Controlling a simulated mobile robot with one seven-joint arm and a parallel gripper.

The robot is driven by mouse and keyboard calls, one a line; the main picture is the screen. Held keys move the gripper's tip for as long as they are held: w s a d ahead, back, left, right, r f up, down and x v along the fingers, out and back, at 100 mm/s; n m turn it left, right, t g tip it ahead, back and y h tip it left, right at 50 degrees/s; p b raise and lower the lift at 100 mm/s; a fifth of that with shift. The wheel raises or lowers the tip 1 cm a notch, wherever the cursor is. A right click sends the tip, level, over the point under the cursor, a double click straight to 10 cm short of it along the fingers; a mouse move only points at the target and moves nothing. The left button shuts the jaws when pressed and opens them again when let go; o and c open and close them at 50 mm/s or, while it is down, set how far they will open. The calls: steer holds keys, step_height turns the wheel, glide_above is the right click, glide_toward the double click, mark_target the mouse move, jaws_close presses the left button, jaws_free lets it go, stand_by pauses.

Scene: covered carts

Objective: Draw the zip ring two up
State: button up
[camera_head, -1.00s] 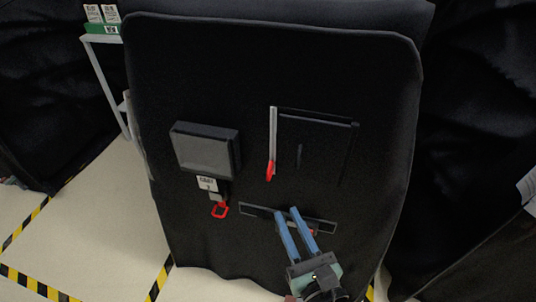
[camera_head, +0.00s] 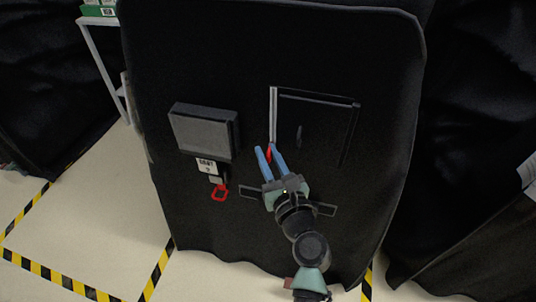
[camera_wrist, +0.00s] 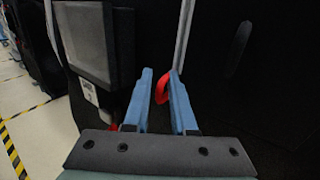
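The red zip ring (camera_head: 269,156) hangs at the lower end of a pale zip strip (camera_head: 273,115) on the black cart cover, partly hidden by my fingers. In the wrist view the ring (camera_wrist: 162,88) shows in the gap between the two blue fingers, near their tips. My gripper (camera_head: 265,147) is open and points up the cover at the ring. In the wrist view my gripper (camera_wrist: 161,72) has its fingertips apart, with no visible grip on the ring. Whether a finger touches it I cannot tell.
Left of the zip a grey box (camera_head: 204,132) stands out from the cover. Below it hang a white label (camera_head: 206,166) and another red ring (camera_head: 220,194). A dark-edged panel (camera_head: 325,125) lies right of the zip. A dark horizontal strip (camera_head: 323,208) runs behind my wrist.

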jaws_close()
stand_by(1.4)
